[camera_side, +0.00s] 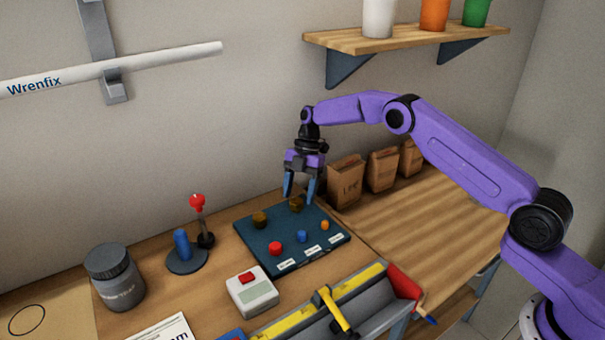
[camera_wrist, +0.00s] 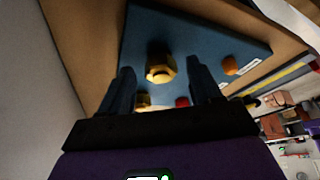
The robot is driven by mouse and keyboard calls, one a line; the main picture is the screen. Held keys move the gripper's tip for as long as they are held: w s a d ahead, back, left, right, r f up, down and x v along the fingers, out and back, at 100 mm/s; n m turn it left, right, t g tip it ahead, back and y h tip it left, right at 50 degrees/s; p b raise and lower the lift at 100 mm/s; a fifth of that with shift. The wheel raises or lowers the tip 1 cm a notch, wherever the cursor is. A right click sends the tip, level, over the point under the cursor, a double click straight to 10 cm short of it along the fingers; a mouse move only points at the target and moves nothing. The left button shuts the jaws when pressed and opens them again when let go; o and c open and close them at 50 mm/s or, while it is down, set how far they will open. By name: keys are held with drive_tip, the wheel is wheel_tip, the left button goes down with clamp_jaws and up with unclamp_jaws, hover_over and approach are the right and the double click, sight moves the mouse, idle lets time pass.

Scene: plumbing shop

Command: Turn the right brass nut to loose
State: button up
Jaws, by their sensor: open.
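The right brass nut (camera_side: 296,206) sits at the back of a dark blue board (camera_side: 262,242) on the bench. The left brass nut (camera_side: 260,220) is on the same board, to its left. My gripper (camera_side: 299,197) points down over the right nut, fingers open, with one fingertip to each side of it in the picture. In the wrist view the right nut (camera_wrist: 160,69) shows between and beyond the two fingers (camera_wrist: 161,76), with a gap on each side. The left nut (camera_wrist: 143,101) is partly hidden by my gripper. I cannot tell whether the fingertips reach nut height.
The board also carries a red knob (camera_side: 275,248), a blue knob (camera_side: 302,236) and an orange knob (camera_side: 325,225). Paper bags (camera_side: 346,182) stand close to the right of my gripper.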

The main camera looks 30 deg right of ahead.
drive_tip(key=v, duration=1.1)
drive_tip(key=shift+d+r, duration=0.1)
drive_tip(key=s+a+r+m+h, duration=0.1)
drive_tip(key=s+a+r+m, duration=0.2)
drive_tip(key=s+a, duration=0.5)
drive_tip(key=s+a+r+m+h, duration=0.1)
drive_tip(key=s+r+m, duration=0.1)
drive_tip(key=s, duration=0.5)
drive_tip(key=s+a+r+m+h, duration=0.1)
drive_tip(key=s+a+r+m, duration=0.1)
drive_tip(key=s, duration=0.6)
drive_tip(key=s+d+f+m+t, duration=0.1)
drive_tip(key=s+d, duration=0.5)
drive_tip(key=s, duration=0.6)
drive_tip(key=s+d+f+m+t, duration=0.1)
drive_tip(key=s+d+f+m, duration=0.1)
drive_tip(key=s+d, duration=0.5)
drive_tip(key=s+m, duration=0.1)
drive_tip(key=s, duration=0.5)
drive_tip(key=shift+d, duration=0.15)
